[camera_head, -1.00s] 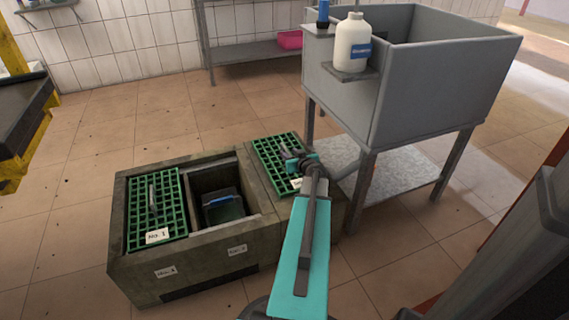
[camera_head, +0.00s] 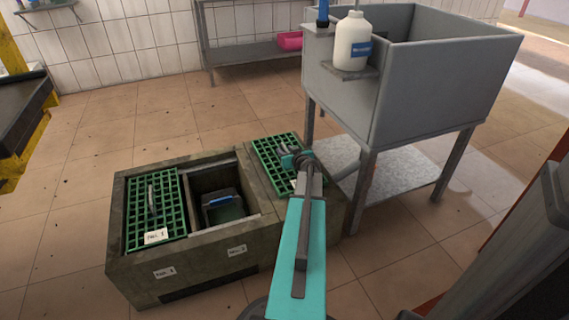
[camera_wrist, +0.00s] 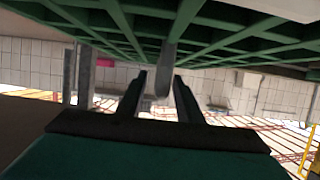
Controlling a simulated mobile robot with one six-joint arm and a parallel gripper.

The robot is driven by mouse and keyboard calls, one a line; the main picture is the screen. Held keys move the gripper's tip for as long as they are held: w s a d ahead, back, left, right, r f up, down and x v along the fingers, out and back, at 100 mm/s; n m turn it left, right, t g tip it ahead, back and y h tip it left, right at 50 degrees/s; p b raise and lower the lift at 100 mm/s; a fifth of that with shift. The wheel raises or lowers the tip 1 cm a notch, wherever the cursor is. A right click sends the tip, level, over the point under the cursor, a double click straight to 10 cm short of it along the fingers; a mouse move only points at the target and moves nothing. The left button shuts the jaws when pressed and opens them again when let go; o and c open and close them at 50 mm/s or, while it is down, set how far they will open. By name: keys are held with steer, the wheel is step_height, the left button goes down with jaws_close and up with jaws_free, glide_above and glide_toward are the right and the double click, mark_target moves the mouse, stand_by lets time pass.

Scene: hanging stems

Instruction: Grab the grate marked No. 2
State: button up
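A green grate (camera_head: 274,152) with a grey handle lies on the block to the right of the open pit. Its white tag is mostly hidden behind my arm, so its number cannot be read. My gripper (camera_head: 296,160) is at this grate, by its handle. In the wrist view the green grid (camera_wrist: 230,35) fills the top, and the grey handle (camera_wrist: 168,62) shows between the two fingers (camera_wrist: 161,82). The fingers stand apart, with a gap visible beside the handle. Another green grate (camera_head: 155,205), tagged No. 1, covers the left pit.
The concrete box (camera_head: 205,262) has an open right pit holding a dark bin (camera_head: 222,208) with a blue handle. A grey sink (camera_head: 425,95) on legs stands close right of my gripper, with a white bottle (camera_head: 352,42) on its side shelf.

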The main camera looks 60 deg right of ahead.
jaws_close()
stand_by(1.4)
